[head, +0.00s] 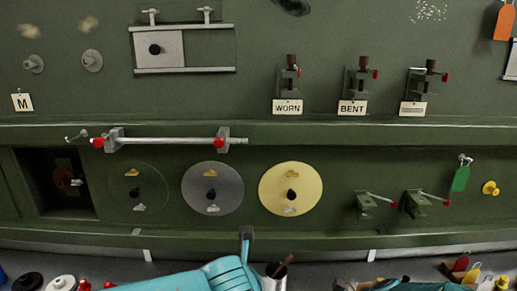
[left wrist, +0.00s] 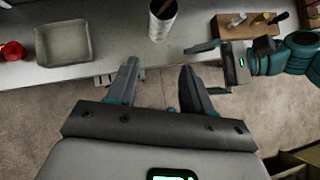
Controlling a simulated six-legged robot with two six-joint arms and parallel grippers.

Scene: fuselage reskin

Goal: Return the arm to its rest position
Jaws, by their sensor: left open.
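My left gripper (left wrist: 160,78) is open in the left wrist view. Its two dark fingers stand apart with nothing between them, over the floor in front of the bench. My teal left arm (head: 215,274) crosses the bottom of the head view, below the panel. My right gripper (left wrist: 212,68) shows at the right of the left wrist view; its fingers look spread, with nothing seen between them. Part of my right arm (head: 405,285) shows at the bottom edge of the head view.
A grey bench (left wrist: 95,72) runs along the front, with a grey tray (left wrist: 64,42), a can (left wrist: 161,22) holding a brown stick, and a wooden box (left wrist: 282,30) of tools. The green panel (head: 250,85) carries discs, clamps, tags and a rod.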

